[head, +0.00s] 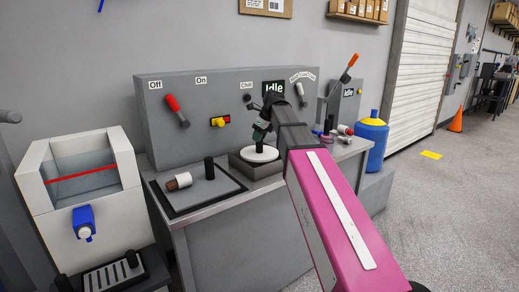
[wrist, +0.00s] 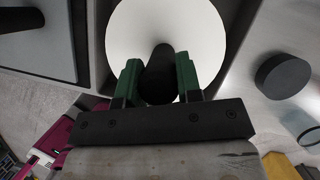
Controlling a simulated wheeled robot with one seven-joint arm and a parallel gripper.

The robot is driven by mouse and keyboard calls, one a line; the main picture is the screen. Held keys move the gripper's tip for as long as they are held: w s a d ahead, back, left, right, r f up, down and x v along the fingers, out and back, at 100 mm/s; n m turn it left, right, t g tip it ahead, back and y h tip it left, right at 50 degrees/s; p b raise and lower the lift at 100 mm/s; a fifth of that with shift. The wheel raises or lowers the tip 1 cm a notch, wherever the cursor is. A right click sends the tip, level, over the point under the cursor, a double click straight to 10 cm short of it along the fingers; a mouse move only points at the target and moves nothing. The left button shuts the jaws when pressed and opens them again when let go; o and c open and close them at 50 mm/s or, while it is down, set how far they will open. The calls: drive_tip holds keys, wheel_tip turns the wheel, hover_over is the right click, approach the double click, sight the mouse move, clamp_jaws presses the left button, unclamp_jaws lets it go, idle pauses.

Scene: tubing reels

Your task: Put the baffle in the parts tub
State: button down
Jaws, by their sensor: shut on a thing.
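A white disc with a black post, which looks like the baffle (head: 262,155), is at a square dark grey box (head: 262,171) on the bench. In the wrist view the white disc (wrist: 198,22) lies beyond my fingertips, with the black post rising toward me. My gripper (head: 261,131) is above the disc. Its green fingers (wrist: 159,80) are shut on the black post. I cannot tell whether the disc rests in the box or hangs just above it. No container is marked as the parts tub; the square box may be it.
A flat tray (head: 200,190) with a black post and a brown-and-white part lies left on the bench. A grey control panel (head: 225,112) with levers stands behind. Small coloured parts (head: 332,134) lie right. A white machine (head: 80,185) stands left and a blue cylinder (head: 371,140) right.

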sight(260, 146)
wheel_tip(260, 146, down, 5)
idle(0.4)
drive_tip(key=c, duration=0.8)
unclamp_jaws()
drive_tip(key=v, duration=1.2)
drive_tip(key=shift+r, duration=0.1)
